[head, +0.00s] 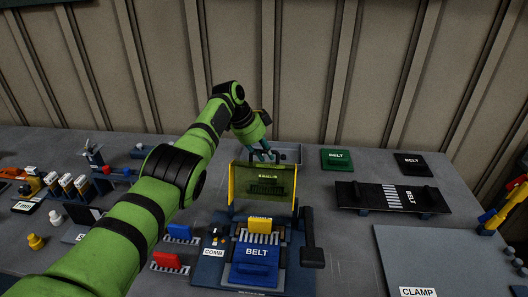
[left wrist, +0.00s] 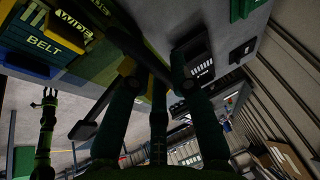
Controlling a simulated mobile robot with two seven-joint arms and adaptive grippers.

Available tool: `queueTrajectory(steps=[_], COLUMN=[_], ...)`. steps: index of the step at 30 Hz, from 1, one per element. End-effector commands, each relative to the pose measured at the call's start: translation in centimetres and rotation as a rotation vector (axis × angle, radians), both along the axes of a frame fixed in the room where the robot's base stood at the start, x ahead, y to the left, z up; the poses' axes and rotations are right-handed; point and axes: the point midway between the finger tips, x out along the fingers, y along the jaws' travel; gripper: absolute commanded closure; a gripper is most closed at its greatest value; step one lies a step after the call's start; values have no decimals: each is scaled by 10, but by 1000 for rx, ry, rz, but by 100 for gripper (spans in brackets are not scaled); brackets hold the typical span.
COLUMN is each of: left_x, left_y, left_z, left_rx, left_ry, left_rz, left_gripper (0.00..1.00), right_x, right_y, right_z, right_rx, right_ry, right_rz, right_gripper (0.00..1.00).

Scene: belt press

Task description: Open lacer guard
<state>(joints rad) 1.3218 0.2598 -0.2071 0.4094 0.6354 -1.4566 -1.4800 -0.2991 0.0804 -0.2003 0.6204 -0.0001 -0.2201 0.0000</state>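The lacer (head: 210,262) stands at the table's front middle in the head view. Its guard (head: 233,187), a yellow-framed see-through panel, stands raised and nearly upright at the back of the lacer. A blue belt block (head: 256,268) and a yellow block (head: 260,225) lie uncovered in front of it; they also show in the left wrist view. My left gripper (head: 264,152) is by the guard's top edge, fingers spread and nothing clearly between them. Whether it touches the guard cannot be told. My right gripper (left wrist: 49,93) shows small in the left wrist view, fingers apart and empty.
A black lever (head: 311,245) stands at the lacer's right side. A grey tray (head: 288,154) lies behind the guard. Green (head: 337,159) and black (head: 412,164) belt blocks and a dark belt plate (head: 392,198) lie to the right. A grey clamp plate (head: 430,255) is at the front right.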

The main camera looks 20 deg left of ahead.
Motion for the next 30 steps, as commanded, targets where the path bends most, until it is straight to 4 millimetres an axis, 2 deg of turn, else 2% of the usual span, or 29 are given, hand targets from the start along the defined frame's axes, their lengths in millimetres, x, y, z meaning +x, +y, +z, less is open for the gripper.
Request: queueTrajectory(steps=[11,16,19,24,30], left_x=[-1,-4,-8,-20,-32], left_y=[0,4,9,21,32], left_z=[0,11,22,61,94], left_rx=[1,2,3,3,2], left_ry=[2,0,-3,-6,-6], left_rz=[-3,-3,-2,-1,-2], left_gripper=[72,72,72,72,72], right_x=[-2,-2,-1,-1,-1], right_y=[0,0,0,0,0], right_z=[0,0,0,0,0], right_rx=[0,1,1,1,1], right_ry=[3,2,2,1,1], right_rz=[0,0,-1,-1,0], right_gripper=[60,60,60,60,60])
